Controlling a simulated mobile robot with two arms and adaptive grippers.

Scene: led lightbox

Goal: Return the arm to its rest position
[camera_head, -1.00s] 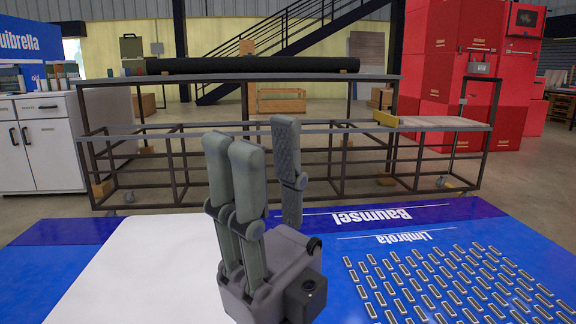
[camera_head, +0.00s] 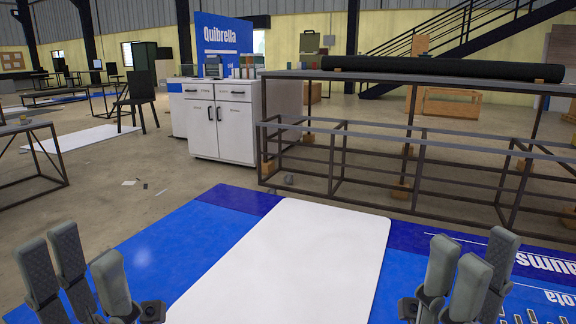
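My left gripper (camera_head: 80,250) is at the lower left of the head view, with its grey fingers pointing up and spread apart. It is open and empty. My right gripper (camera_head: 478,252) is at the lower right, also fingers up, open and empty. The two grippers are far apart, on either side of a white panel (camera_head: 290,250) lying on a blue printed surface (camera_head: 185,235). Neither gripper visibly touches anything. Most of both arms is out of the picture.
A metal frame rack (camera_head: 375,133) with a long black roll (camera_head: 440,68) on top stands to the right. A white cabinet (camera_head: 220,130) stands behind the panel, under a blue Quibrella sign (camera_head: 228,38). A dark chair (camera_head: 138,100) and tables are at the left. Open floor lies left of centre.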

